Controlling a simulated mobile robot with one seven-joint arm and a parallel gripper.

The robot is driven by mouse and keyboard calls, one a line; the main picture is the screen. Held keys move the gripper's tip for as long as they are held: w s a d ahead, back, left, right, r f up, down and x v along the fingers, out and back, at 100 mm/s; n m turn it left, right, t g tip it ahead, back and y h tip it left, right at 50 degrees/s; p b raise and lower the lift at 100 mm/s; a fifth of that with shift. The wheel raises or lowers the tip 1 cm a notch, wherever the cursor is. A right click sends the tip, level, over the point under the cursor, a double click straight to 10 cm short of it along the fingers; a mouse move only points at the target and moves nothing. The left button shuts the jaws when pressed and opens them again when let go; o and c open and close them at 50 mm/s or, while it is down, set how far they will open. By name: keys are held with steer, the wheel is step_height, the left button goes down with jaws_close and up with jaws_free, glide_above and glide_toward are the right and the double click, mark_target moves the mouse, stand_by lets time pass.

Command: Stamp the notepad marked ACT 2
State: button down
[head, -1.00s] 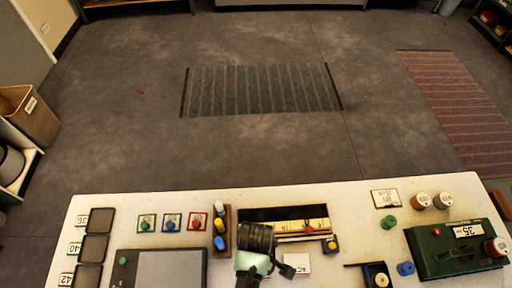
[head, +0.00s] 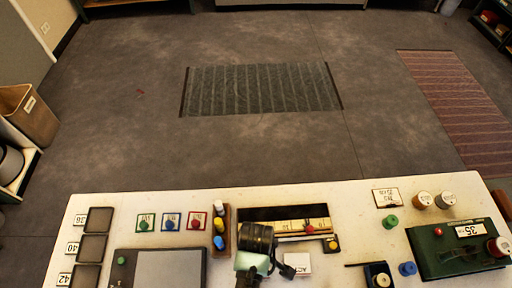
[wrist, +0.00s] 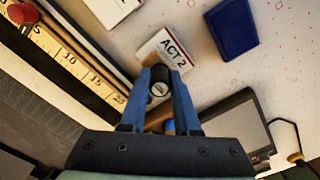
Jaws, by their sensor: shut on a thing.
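The notepad marked ACT 2 (wrist: 165,52) is a small white pad lying flat on the table, just beyond my fingertips in the wrist view. In the head view a white pad (head: 297,264) shows beside my arm, its print partly readable. My gripper (wrist: 159,80) has blue fingers shut on a dark, round-ended thing (wrist: 159,89), which looks like a stamp. Its tip appears close to the pad's near edge, but I cannot tell the height or any contact. My arm hides part of this area in the head view.
A dark blue block (wrist: 232,27) lies to the right of the pad. A yellow ruler (wrist: 75,55) in a dark slot runs along the left, with a red knob (wrist: 20,13) near it. A grey board (head: 168,268) and a green machine (head: 455,250) flank my arm.

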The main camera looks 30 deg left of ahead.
steer(key=shift+s+f, duration=0.1)
steer(key=shift+f, duration=0.45)
stand_by(1.5)
step_height(320, 180, up, 5)
steer(key=p, duration=0.5)
steer(key=shift+r, duration=1.1)
steer(key=shift+f, duration=0.1)
